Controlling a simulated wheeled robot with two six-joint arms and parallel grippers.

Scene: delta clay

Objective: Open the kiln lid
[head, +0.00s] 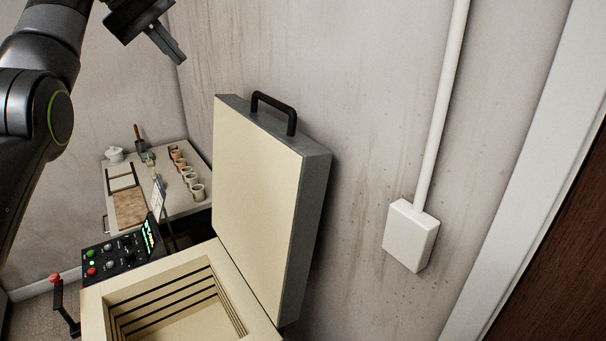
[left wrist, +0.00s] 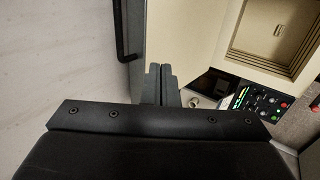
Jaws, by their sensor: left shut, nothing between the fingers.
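The kiln lid (head: 262,200) stands upright at the back of the kiln, its cream inner face turned toward me. Its black handle (head: 275,108) is on the top edge. The kiln body (head: 255,318) is open, with its grooved cream chamber (head: 180,305) exposed. My left gripper (head: 172,52) is up and left of the lid, apart from the handle, with its fingers shut and empty. In the left wrist view its fingers (left wrist: 161,84) are together, and the handle (left wrist: 122,38) shows to their left. My right gripper is not in view.
A control panel (head: 108,256) with buttons and a lit display sits left of the kiln. Behind it a table (head: 200,216) holds several cups and a white lidded pot (head: 115,154). A white wall box (head: 410,236) with a pipe is right of the lid.

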